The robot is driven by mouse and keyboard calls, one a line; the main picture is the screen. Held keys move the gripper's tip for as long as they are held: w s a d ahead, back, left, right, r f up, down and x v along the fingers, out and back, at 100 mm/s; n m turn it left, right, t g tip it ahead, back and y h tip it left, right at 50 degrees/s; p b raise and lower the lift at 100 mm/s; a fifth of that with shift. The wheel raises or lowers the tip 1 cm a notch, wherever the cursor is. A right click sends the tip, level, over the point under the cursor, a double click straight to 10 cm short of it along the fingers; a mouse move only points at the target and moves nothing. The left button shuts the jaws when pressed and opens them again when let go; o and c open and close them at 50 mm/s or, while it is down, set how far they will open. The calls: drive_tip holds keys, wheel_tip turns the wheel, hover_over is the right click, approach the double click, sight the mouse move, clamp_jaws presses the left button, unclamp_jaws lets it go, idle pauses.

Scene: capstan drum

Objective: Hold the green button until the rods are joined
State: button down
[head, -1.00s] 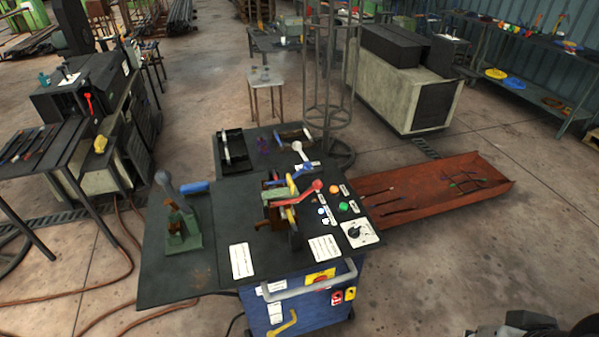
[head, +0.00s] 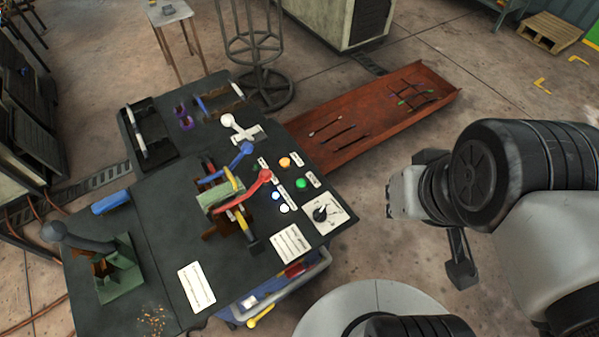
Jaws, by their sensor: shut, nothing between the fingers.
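The green button (head: 300,183) sits on the right side of the dark machine top (head: 150,235), near an orange button (head: 285,162). Nothing covers or touches it. The central clamp unit (head: 222,196) carries a red lever (head: 257,184) and a blue lever (head: 238,157). Whether any rods are held in it is too small to tell. My gripper (head: 461,272) is right of the machine, over the floor and well apart from the button. It is shut and empty, partly hidden by my wrist.
A black rotary knob (head: 322,213) on a white plate is just below the green button. A rust-red tray (head: 350,150) with several thin rods extends beyond the machine. A grey-handled green tool (head: 112,265) stands at left. Floor between machine and arm is free.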

drive_tip(key=w+d+f+t+p, duration=0.1)
drive_tip(key=w+f+p, duration=0.1)
drive_tip(key=w, duration=1.2)
drive_tip(key=m+t+y+p, duration=0.1)
drive_tip(key=y+p, duration=0.4)
drive_tip(key=y, duration=0.1)
hover_over(304, 181)
wheel_tip(304, 181, down, 23)
drive_tip(key=shift+r, duration=0.1)
drive_tip(key=shift+b, duration=0.3)
wheel_tip(304, 181, down, 9)
drive_tip(key=b, duration=0.7)
drive_tip(key=shift+f+b, duration=0.35)
drive_tip(key=shift+b, duration=0.05)
